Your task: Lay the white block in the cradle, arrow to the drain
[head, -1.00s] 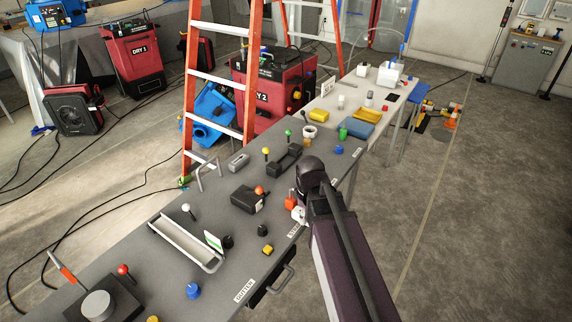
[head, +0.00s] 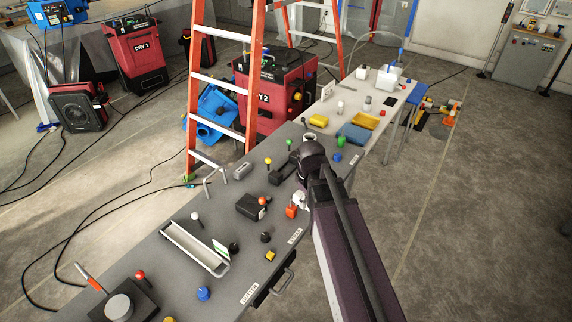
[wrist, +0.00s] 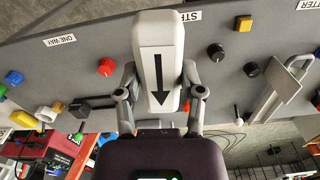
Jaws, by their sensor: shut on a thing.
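The white block (wrist: 158,32) is a long rounded bar with a black arrow on its face. In the wrist view the arrow points down, toward my wrist. My gripper (wrist: 161,97) is shut on the block's sides and holds it over the grey bench. In the head view my arm hides most of the gripper; a small white part (head: 300,199) shows beside it. I cannot make out the drain.
A white trough (head: 188,246) stands on the near half of the bench. A black box (head: 249,206), a red knob (head: 291,211) and several coloured knobs stand between. An orange ladder (head: 198,90) rises behind the bench.

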